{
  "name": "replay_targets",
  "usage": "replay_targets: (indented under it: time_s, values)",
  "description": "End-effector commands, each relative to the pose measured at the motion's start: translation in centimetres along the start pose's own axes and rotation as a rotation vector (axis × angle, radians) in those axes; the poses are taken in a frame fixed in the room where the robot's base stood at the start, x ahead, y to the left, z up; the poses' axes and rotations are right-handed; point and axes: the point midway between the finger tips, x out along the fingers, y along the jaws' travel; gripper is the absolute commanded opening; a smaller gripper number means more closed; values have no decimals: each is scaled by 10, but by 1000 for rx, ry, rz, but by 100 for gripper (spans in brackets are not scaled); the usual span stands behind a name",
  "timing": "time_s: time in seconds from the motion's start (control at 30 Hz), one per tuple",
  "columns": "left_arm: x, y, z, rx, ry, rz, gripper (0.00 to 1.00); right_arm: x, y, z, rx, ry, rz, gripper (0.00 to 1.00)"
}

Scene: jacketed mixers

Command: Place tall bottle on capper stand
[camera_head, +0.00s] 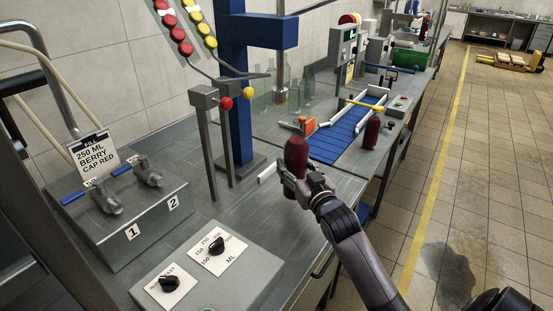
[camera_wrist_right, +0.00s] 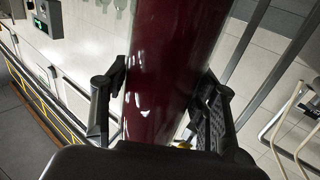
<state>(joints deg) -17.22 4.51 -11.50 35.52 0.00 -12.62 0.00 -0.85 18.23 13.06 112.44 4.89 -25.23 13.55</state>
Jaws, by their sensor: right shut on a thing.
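My right gripper (camera_head: 295,184) is shut on a tall dark red bottle (camera_head: 296,155) and holds it upright near the front edge of the grey bench. In the right wrist view the bottle (camera_wrist_right: 172,60) fills the middle, with a finger on each side; its ends are out of view. A blue column with an overhanging arm (camera_head: 262,31) and a downward spindle (camera_head: 281,88) stands behind the bottle, apart from it; it looks like the capper. I cannot make out a separate stand seat under the spindle. My left gripper is not in view.
Another dark red bottle (camera_head: 371,132) stands beside the blue conveyor (camera_head: 340,134). Clear glass bottles (camera_head: 308,82) stand behind the spindle.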

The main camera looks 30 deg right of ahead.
Motion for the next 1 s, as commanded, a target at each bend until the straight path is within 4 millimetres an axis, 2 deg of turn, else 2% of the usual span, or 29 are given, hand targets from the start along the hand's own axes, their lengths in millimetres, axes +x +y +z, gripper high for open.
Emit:
replay_targets:
  time_s: [0.03, 0.3, 0.5, 0.67, 1.0]
  values:
    - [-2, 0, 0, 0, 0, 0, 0, 14, 0, -7, 0, 13, 0, 0]
    - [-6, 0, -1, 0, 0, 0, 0, 76, 0, -7, 0, 11, 0, 0]
    - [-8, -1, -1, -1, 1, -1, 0, 105, 0, -6, 0, 11, 0, 0]
    - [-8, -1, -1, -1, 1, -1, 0, 113, -1, -4, -1, 10, -1, 0]
    - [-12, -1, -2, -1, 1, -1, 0, 113, -1, 29, -1, 9, -1, 0]
